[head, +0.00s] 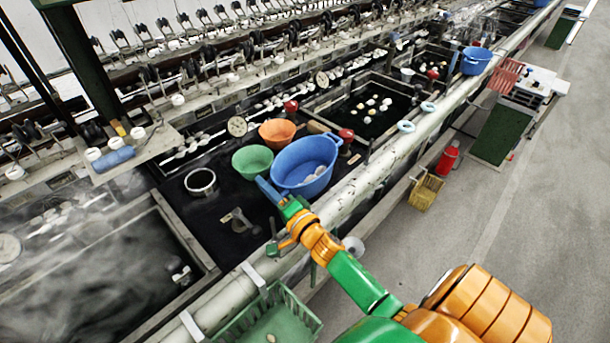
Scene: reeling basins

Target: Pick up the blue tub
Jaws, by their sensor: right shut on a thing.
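The blue tub (312,152) stands on the dark bench top near the middle of the head view. It is oval, with a few pale things inside at its bottom. My right gripper (270,188) is at the tub's near left rim, shut on it. Its fingers partly cover that side of the tub. I cannot tell whether the tub is clear of the bench. My left gripper is out of view.
A green bowl (252,161) and an orange bowl (277,132) stand close beside the tub. A metal ring (201,182) lies to the left. A long pale pipe (366,189) runs along the bench's front. A green crate (309,319) hangs in front. Another blue tub (476,61) stands far right.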

